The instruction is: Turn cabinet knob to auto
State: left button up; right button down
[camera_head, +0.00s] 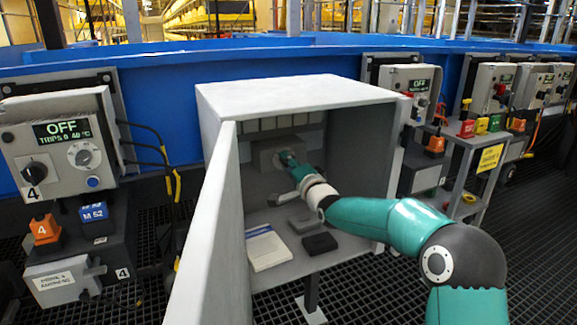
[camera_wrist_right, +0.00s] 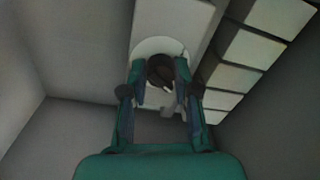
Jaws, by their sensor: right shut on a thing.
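The grey cabinet (camera_head: 380,165) stands open in the middle of the head view, its door swung out to the left. Inside, a light grey box (camera_head: 264,150) on the back wall carries the knob, which my gripper mostly hides in that view. The right wrist view shows the dark round knob (camera_wrist_right: 161,70) on a pale round plate (camera_wrist_right: 150,47). My right gripper (camera_head: 290,160) reaches into the cabinet, and its two fingers (camera_wrist_right: 160,78) are shut on the knob from both sides. The knob's setting is too dark to read. My left gripper is not in view.
The open door (camera_head: 212,230) bounds the left side. On the cabinet floor lie a white and blue booklet (camera_head: 267,248) and a dark block (camera_head: 320,243). Control boxes stand left (camera_head: 62,145) and right (camera_head: 410,90), outside the cabinet.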

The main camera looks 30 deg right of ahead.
jog(key=shift+d+f+m, duration=0.15)
jog(key=shift+f+m, duration=0.1)
jog(key=shift+m, duration=0.85)
jog(key=c, duration=0.9)
grip_release()
jog(key=shift+o, duration=0.2)
jog(key=shift+r, duration=0.1)
jog(key=shift+s, duration=0.1)
jog(key=s, duration=1.1)
jog(key=shift+s+a+f, duration=0.35)
jog(key=shift+s+a, duration=0.05)
